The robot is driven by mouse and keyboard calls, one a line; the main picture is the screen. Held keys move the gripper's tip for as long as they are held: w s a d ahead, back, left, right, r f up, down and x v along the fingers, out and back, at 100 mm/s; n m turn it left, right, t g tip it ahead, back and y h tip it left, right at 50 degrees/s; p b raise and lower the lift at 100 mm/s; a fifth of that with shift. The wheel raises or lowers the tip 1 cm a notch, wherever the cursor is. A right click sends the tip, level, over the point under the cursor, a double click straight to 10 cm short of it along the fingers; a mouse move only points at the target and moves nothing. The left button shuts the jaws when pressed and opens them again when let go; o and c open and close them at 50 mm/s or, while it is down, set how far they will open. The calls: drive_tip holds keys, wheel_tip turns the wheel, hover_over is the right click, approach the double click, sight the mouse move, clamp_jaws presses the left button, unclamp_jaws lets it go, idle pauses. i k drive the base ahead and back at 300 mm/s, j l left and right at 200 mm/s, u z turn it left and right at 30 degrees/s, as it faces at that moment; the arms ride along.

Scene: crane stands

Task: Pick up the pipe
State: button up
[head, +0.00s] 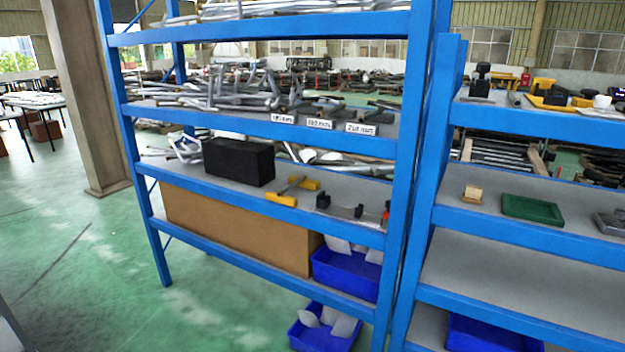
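A short grey pipe-like bar (291,185) lies on the middle shelf of the left blue rack, with a yellow piece (281,199) at its near end and another yellow piece (305,183) at its far end. Many long grey pipes (235,98) lie in a tangled heap on the shelf above. I cannot tell which of these is the task's pipe. My gripper is not in view.
A black box (238,161) stands left of the bar, and small dark stands (340,208) sit right of it. Blue rack posts (408,180) frame the shelves. Blue bins (345,272) are low down. Green floor (80,270) is clear at left.

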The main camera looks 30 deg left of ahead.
sight(280, 193)
drive_tip(key=i+j+z, duration=0.1)
drive_tip(key=i+j, duration=0.15)
drive_tip(key=j, duration=0.55)
drive_tip(key=i+j+z, duration=0.1)
drive_tip(key=j, duration=0.7)
drive_tip(key=i+j+z, duration=0.1)
drive_tip(key=i+j, duration=0.15)
drive_tip(key=j, duration=0.55)
drive_tip(key=i+j+z, duration=0.1)
drive_tip(key=j, duration=0.75)
drive_tip(key=i+j+z, duration=0.1)
drive_tip(key=j, duration=0.75)
drive_tip(key=i+j, duration=0.2)
drive_tip(key=j, duration=0.65)
drive_tip(key=i+j+z, duration=0.15)
drive_tip(key=j, duration=0.7)
drive_tip(key=k, duration=0.05)
